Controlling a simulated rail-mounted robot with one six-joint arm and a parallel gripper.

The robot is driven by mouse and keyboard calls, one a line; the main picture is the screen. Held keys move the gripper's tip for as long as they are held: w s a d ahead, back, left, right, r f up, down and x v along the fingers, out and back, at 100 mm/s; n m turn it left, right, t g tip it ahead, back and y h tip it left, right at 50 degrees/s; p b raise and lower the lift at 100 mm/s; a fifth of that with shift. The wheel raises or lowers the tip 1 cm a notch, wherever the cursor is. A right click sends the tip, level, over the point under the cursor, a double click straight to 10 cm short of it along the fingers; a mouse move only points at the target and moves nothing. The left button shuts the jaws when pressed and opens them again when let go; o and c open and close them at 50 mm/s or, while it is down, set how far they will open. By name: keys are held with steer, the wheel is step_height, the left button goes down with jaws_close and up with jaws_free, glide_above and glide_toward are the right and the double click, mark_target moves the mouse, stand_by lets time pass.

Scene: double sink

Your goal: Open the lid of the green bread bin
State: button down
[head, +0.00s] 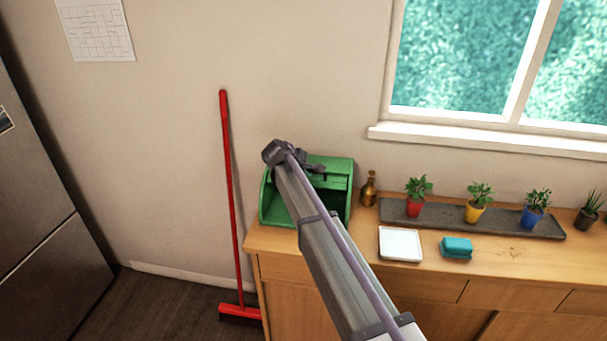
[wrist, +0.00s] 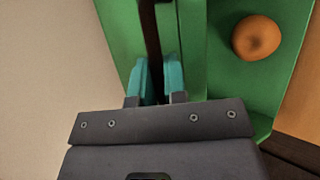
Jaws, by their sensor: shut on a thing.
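The green bread bin (head: 337,198) stands at the left end of the wooden counter, partly hidden by my arm in the head view. Its front is open, and its green lid (head: 334,164) is raised toward the top. In the wrist view my gripper (wrist: 157,82) has its teal fingers on either side of the dark lid handle (wrist: 151,35), shut on it. A round orange-brown bun (wrist: 256,37) shows inside the bin, to the right of the fingers.
A brass bottle (head: 369,188) stands close to the bin's right. A white dish (head: 400,244), a teal butter dish (head: 456,248) and a grey tray (head: 395,212) of potted plants are farther right. A red broom (head: 231,190) leans on the wall at left.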

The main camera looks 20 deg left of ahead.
steer(key=shift+w, duration=0.1)
stand_by(0.3)
steer(key=c, duration=1.2)
jaws_free()
steer(key=p+v, duration=0.7)
steer(key=v, duration=0.4)
steer(key=shift+w, duration=0.1)
